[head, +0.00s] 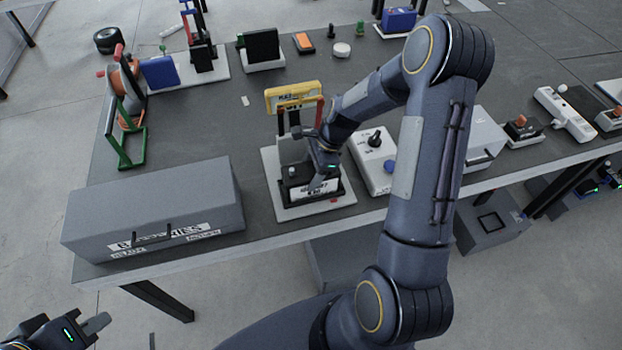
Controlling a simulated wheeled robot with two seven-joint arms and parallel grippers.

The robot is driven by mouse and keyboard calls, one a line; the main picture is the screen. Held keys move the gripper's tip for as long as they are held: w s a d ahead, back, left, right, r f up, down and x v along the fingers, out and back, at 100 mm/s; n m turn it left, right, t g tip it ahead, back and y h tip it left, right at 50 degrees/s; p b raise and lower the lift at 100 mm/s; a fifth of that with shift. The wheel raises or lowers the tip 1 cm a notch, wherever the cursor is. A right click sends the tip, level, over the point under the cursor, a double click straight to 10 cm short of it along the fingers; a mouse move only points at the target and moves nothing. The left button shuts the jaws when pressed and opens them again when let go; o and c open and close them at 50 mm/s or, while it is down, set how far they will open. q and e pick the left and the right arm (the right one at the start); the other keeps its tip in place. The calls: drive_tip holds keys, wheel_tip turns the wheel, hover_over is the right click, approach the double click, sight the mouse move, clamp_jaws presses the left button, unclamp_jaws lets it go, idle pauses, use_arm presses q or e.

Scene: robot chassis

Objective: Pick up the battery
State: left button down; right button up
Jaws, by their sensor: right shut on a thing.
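A black block with a white label (318,188), which looks like the battery, sits low on a white base plate (326,207) near the table's front edge. My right gripper (320,178) reaches down over it and is shut on it; the hand hides part of the block, and the fingertips are hard to make out. The block appears to be still at the plate. My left gripper (92,328) is at the lower left corner, away from the table and partly cut off; its jaw opening is unclear.
A grey box labelled "BATTERIES" (160,195) stands left of the plate. A yellow labelled block (292,96) sits behind on a red-sided stand. A white box with a black knob (372,160) stands close on the right. Free table lies behind the grey box.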

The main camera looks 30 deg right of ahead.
clamp_jaws()
drive_tip(key=shift+w+r, duration=0.15)
